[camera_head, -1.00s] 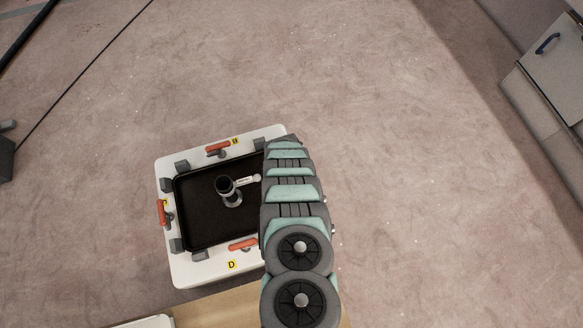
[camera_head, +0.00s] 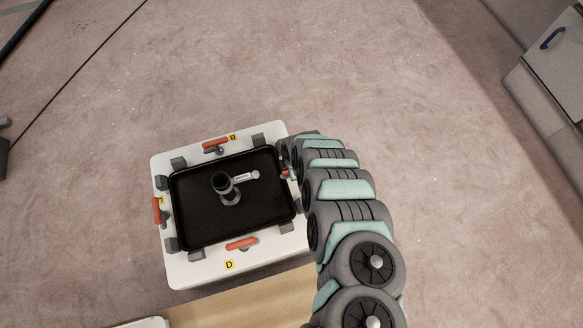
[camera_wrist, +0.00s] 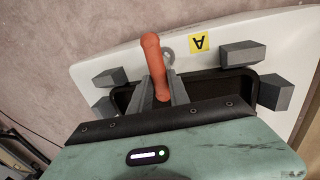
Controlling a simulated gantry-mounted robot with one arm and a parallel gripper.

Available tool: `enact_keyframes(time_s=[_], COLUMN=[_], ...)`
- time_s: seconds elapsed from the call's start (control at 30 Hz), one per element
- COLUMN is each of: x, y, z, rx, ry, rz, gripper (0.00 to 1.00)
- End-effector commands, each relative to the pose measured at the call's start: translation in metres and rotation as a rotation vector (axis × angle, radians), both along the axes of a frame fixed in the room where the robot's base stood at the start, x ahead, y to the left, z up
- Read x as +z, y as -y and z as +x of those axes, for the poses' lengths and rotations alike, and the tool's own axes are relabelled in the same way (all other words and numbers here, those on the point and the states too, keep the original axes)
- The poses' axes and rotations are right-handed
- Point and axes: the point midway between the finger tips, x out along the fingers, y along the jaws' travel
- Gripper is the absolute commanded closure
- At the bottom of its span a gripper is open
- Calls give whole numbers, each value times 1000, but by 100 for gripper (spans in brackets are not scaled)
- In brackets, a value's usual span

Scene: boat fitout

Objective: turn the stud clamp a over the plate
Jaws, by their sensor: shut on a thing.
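Stud clamp A has an orange handle (camera_wrist: 154,66) that shows between my gripper fingers in the wrist view, beside the yellow A label (camera_wrist: 199,41). In the head view only a bit of its orange handle (camera_head: 285,174) shows at the plate's right edge, with my arm over the rest. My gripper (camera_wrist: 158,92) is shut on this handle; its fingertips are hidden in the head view. The black plate (camera_head: 192,228) lies in the white frame, with a dark upright cylinder (camera_head: 222,184) and a small silver lever on it.
Other orange-handled clamps sit at the top (camera_head: 215,144), left (camera_head: 157,211) and bottom (camera_head: 242,244) of the white frame (camera_head: 190,272). Grey blocks stand around the plate. A wooden board (camera_head: 245,303) lies in front. The floor beyond is clear.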

Motion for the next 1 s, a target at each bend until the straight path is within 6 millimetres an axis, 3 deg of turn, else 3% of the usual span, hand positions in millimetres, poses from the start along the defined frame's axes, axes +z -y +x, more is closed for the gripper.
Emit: enact_keyframes(time_s=[0.6, 0.63, 0.87, 1.0], x=[-2, -2, -1, -1], y=[1, 1, 1, 1], z=[-1, -1, 0, 0], rx=[46, 46, 45, 45], ry=[-1, -1, -1, -1], rz=[-1, -1, -1, -1], gripper=[100, 77, 58, 57])
